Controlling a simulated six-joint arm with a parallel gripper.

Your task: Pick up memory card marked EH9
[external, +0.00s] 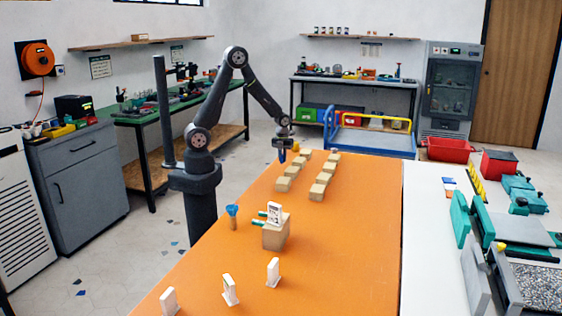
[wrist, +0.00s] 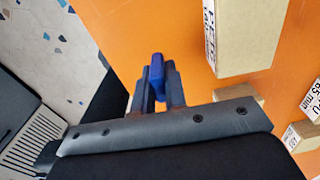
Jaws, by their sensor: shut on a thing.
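My gripper (external: 282,153) is above the far left part of the orange table (external: 340,240), close to the far wooden blocks. Its jaws are shut on a small blue piece, which looks like a memory card (wrist: 157,76) and sticks out past the fingertips in the wrist view. No marking on it can be read, so I cannot tell whether it says EH9. The wrist view shows the orange table below it; the gap to the table cannot be judged.
Two rows of wooden blocks (external: 322,180) stand near my gripper; a labelled block (wrist: 240,35) is right of the jaws. Nearer are a block (external: 275,236) with a white label, a blue funnel-shaped item (external: 232,213) and upright white signs (external: 273,272). The table's middle right is clear.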

